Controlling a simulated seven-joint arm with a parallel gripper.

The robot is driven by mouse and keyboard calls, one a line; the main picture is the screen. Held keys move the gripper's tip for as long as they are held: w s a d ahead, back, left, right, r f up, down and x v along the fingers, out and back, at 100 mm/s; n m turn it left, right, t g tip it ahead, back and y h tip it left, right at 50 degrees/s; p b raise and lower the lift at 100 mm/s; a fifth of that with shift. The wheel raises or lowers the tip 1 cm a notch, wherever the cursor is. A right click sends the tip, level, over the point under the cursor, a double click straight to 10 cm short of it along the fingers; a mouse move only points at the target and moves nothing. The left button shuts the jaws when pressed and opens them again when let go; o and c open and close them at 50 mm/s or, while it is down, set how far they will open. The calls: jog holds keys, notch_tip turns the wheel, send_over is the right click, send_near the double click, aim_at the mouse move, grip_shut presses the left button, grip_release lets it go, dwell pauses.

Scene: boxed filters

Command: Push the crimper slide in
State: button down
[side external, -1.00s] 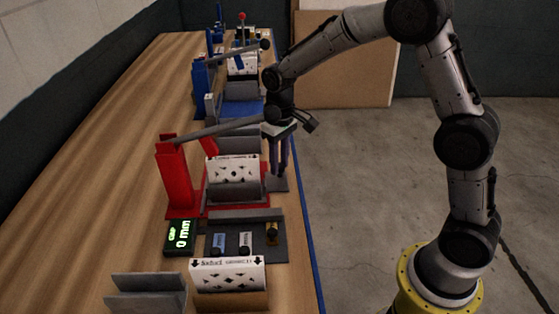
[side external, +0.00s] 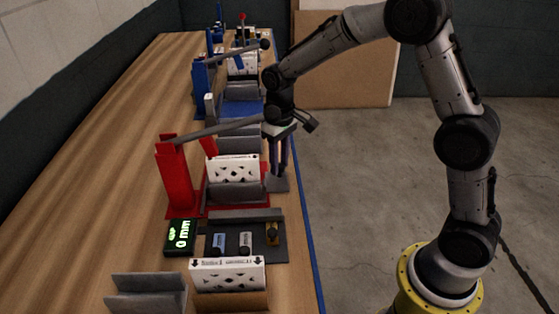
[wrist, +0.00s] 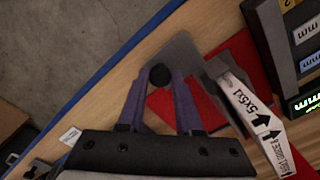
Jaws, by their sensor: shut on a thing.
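The red crimper (side external: 176,185) stands mid-bench with its long grey lever (side external: 215,128) raised at a slant. Its grey slide plate (side external: 277,183) lies at the bench-edge side, and also shows in the wrist view (wrist: 183,60). A white printed filter box (side external: 233,170) sits in the crimper behind a grey block (side external: 235,192). My gripper (side external: 279,168) points down over the slide plate. The knob is hidden in the side view.
A dark fixture (side external: 262,250) with small labelled parts and a green-lit gap display (side external: 181,238) stand in front. Another white box (side external: 228,273) and a grey holder (side external: 148,293) are nearer. Blue stations (side external: 203,88) stand behind. The left of the bench is clear.

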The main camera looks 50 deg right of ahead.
jog(key=shift+s+a, duration=0.8)
jog(key=c, duration=0.6)
grip_release()
jog(key=shift+w+d, duration=0.1)
